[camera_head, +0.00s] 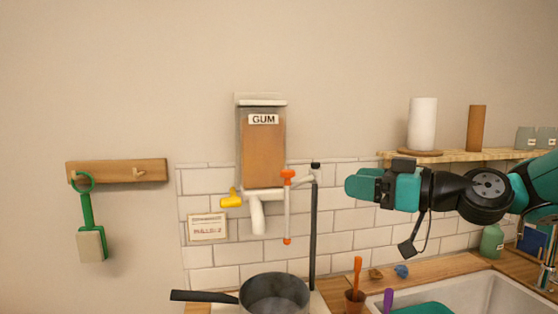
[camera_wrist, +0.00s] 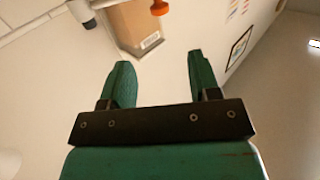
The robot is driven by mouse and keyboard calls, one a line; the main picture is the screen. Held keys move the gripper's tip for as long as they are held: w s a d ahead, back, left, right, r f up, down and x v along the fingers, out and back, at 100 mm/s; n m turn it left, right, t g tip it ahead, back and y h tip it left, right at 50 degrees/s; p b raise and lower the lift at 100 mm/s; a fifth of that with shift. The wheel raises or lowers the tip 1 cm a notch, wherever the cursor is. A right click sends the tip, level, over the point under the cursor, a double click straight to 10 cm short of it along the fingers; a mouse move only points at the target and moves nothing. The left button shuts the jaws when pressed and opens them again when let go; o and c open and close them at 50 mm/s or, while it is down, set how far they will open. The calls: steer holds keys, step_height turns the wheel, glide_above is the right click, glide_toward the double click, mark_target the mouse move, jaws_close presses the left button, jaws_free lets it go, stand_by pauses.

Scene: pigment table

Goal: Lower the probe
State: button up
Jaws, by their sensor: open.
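The probe (camera_head: 287,208) is a thin pale rod with an orange knob on top and an orange tip below. It hangs upright from a white side arm on a dark post (camera_head: 314,230), its tip above the dark pot (camera_head: 275,285). In the wrist view an orange knob (camera_wrist: 160,7), apparently the probe's, shows at the top edge, beyond the fingertips. My gripper (camera_head: 352,184) is right of the probe and post, apart from them. Its two green fingers are spread and empty in the wrist view (camera_wrist: 158,65).
A hopper labelled GUM (camera_head: 262,150) with a yellow handle (camera_head: 232,198) is on the wall left of the probe. A shelf (camera_head: 455,156) with a white roll (camera_head: 422,124) is behind my arm. A sink (camera_head: 480,296) and a cup (camera_head: 355,300) are below.

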steer(key=p+x, duration=0.2)
steer(key=x, duration=0.3)
steer(key=p+x, duration=0.3)
steer(key=x, duration=0.2)
steer(key=p+x, duration=0.3)
steer(key=x, duration=0.3)
steer(key=shift+r, duration=0.4)
steer(key=shift+w+a+f, duration=0.15)
steer(key=shift+w+a, duration=0.2)
steer(key=shift+a, duration=0.15)
